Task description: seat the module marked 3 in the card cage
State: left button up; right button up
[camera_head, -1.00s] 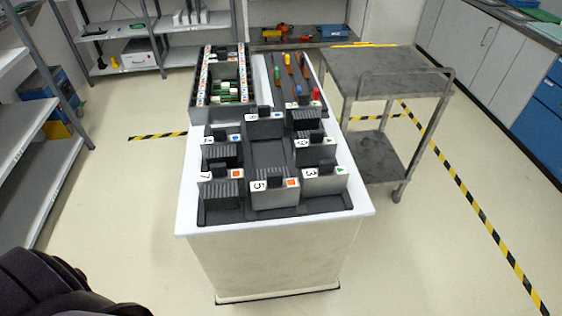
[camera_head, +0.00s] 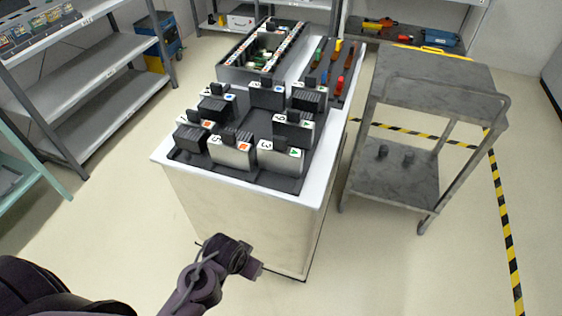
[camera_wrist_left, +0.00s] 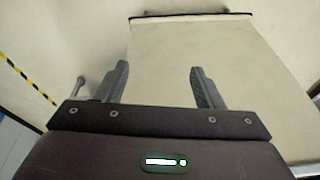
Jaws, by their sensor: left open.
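The card cage (camera_head: 242,75) is a grey open-topped box at the cart's far end, with rows of labels and green boards inside. My left gripper (camera_head: 252,268) is low in front of the cart, apart from the module. The left wrist view shows its two fingers (camera_wrist_left: 160,88) spread and empty, facing the cart's pale side. My right gripper is not seen.
Several other modules (camera_head: 230,152) stand close around module 3. Coloured-handled tools (camera_head: 336,55) lie beside the cage. A grey metal trolley (camera_head: 430,80) stands to the right of the cart (camera_head: 235,215). Shelves (camera_head: 110,70) line the left. Floor in front is clear.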

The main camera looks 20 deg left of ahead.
pick_arm(q)
notch_tip(320, 180, up, 9)
jog(key=w+t, duration=0.2)
jog(key=n+t, duration=0.2)
jog(key=t, duration=1.1)
send_near(279, 140)
jog(key=w, duration=0.4)
jog(key=w+p, duration=0.1)
jog(key=w, duration=0.5)
jog(key=shift+w+d+f, duration=0.1)
jog(key=shift+w+f, duration=0.05)
jog(key=shift+w, duration=0.35)
jog(key=shift+s, duration=0.1)
grip_shut()
jog(key=shift+p, duration=0.3)
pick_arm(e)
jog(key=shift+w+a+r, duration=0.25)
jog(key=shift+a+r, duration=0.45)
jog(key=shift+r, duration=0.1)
